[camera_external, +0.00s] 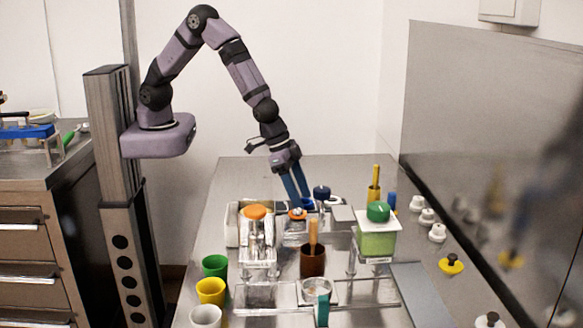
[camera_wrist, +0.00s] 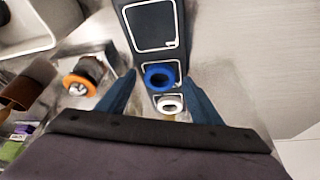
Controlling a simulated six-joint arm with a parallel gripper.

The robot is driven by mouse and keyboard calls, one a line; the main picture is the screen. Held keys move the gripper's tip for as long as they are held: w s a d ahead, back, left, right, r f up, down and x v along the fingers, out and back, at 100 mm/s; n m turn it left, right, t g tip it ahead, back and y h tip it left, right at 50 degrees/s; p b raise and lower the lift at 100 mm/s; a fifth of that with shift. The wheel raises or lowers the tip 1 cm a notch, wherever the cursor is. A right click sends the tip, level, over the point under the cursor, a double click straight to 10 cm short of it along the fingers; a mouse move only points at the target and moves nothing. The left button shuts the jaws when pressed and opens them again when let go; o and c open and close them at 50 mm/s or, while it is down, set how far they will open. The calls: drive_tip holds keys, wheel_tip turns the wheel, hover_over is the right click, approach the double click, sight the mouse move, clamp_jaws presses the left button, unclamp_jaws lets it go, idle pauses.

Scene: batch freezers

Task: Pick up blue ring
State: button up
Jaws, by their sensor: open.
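The blue ring (camera_wrist: 160,77) shows in the wrist view, lying on a dark panel with white outlines (camera_wrist: 152,28). A white ring (camera_wrist: 169,104) lies beside it, closer to the palm. My gripper (camera_wrist: 157,84) is open, with one blue finger on each side of the blue ring in the picture. I cannot tell the height of the fingertips above it. In the external view my gripper (camera_external: 301,199) reaches down at the back of the table, and a blue ring (camera_external: 307,204) shows small at the fingertips, partly hidden by them.
An orange-rimmed part (camera_wrist: 82,77) stands left of the fingers. A white bin (camera_external: 233,226), a brown cup (camera_external: 313,262) and a green-topped container (camera_external: 377,232) crowd the table. White knobs (camera_external: 437,232) lie along the right wall. Bare metal lies at the table's back left (camera_external: 236,180).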

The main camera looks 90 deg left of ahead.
drive_tip(key=shift+c, duration=0.6)
drive_tip(key=c, duration=1)
drive_tip(key=shift+r, duration=0.15)
wheel_tip(320, 180, up, 10)
drive_tip(key=s+d+f+m+h+p, duration=0.15)
drive_tip(key=s+d+m+p, duration=0.4)
drive_tip(key=d, duration=0.75)
drive_tip(key=w+n+y, duration=0.1)
drive_tip(key=n, duration=0.2)
drive_tip(key=w+r+n+y+p, duration=0.1)
drive_tip(key=n, duration=0.2)
drive_tip(key=w+r+n+y, duration=0.1)
drive_tip(key=n, duration=0.2)
drive_tip(key=shift+a+r+n+p, duration=0.2)
drive_tip(key=shift+r+n+p, duration=0.05)
drive_tip(key=shift+n+p, duration=0.15)
drive_tip(key=shift+s+a+n+y, duration=0.1)
drive_tip(key=shift+a+n+y, duration=0.1)
drive_tip(key=shift+n+y, duration=0.45)
